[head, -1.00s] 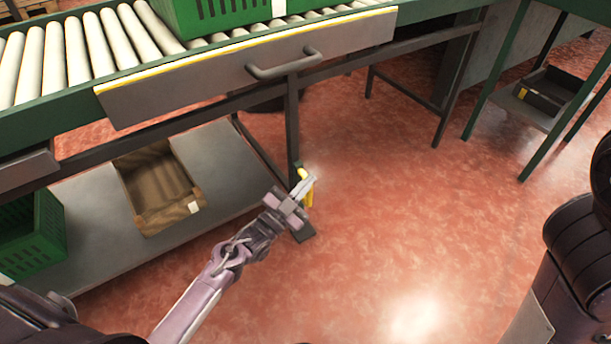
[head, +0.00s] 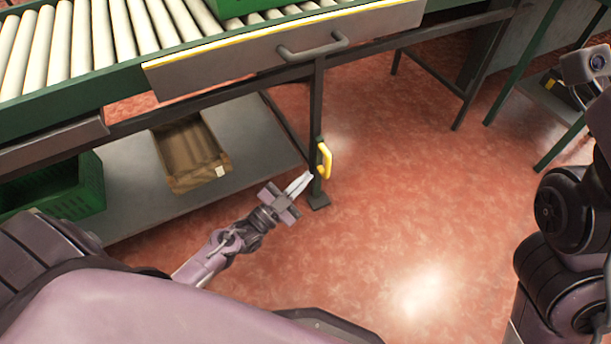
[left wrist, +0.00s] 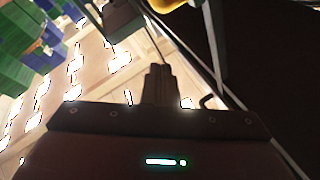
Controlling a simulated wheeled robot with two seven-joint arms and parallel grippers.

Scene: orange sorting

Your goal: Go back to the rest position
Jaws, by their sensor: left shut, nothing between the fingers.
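My left gripper (head: 299,184) is shut and empty in the head view. It is in front of the conveyor table's dark leg (head: 317,130), close to a yellow handle (head: 324,160) on that leg; I cannot tell whether they touch. In the left wrist view the closed fingers (left wrist: 158,84) point forward with nothing between them. Part of my right arm shows at the right edge of the head view, but its fingers cannot be made out.
The roller conveyor (head: 120,45) with a grey drawer front (head: 230,62) spans the top. A lower shelf (head: 250,130) holds a brown box (head: 190,155) and a green crate (head: 60,190). Red floor (head: 430,190) is open on the right.

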